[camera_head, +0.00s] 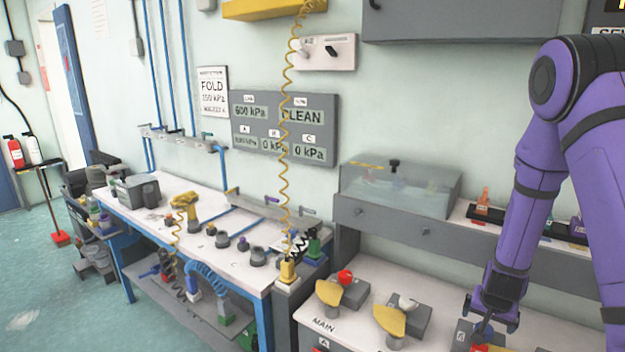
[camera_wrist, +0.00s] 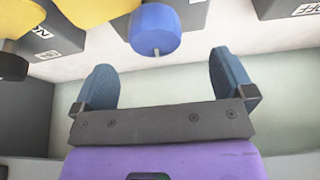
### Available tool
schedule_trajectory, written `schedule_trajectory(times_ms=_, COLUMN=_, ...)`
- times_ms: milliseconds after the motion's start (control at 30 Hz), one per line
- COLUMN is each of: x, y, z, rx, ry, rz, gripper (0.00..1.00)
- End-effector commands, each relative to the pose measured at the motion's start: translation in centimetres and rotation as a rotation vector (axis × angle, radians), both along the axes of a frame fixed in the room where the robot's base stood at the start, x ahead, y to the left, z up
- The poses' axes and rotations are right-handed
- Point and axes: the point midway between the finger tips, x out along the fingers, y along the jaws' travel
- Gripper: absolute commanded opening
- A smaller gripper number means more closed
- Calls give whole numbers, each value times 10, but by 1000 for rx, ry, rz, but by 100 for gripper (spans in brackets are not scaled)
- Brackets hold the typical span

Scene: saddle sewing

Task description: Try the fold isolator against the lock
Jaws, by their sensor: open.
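My gripper (camera_head: 490,318) hangs low over the right part of the bench. In the wrist view its two blue-grey fingers (camera_wrist: 165,85) are spread wide, with nothing between them. A round blue knob (camera_wrist: 155,30) is just beyond the fingertips, roughly in line with the gap; I see no contact. Yellow handle parts (camera_wrist: 95,10) show behind and left of it. Two similar yellow-handled valves, one with a red knob (camera_head: 345,277) and one with a white knob (camera_head: 407,302), stand left of my gripper. I cannot read which one is the fold isolator, and no lock is clearly identifiable.
The bench (camera_head: 345,345) carries a MAIN label. A grey ledge with a clear-covered box (camera_head: 400,190) and small orange items (camera_head: 484,198) runs behind. A wall sign reads FOLD (camera_head: 213,90). A yellow coiled hose (camera_head: 285,150) hangs left of the valves.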

Motion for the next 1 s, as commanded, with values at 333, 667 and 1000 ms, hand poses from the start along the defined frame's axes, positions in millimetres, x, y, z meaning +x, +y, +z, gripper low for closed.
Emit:
schedule_trajectory(times_ms=333, x=0, y=0, z=0, rx=1, ry=-1, rz=115, gripper=100)
schedule_trajectory(times_ms=667, x=1, y=1, z=0, rx=1, ry=-2, rz=265, gripper=100)
schedule_trajectory(times_ms=1000, x=2, y=4, z=7, rx=0, ry=-3, rz=283, gripper=100)
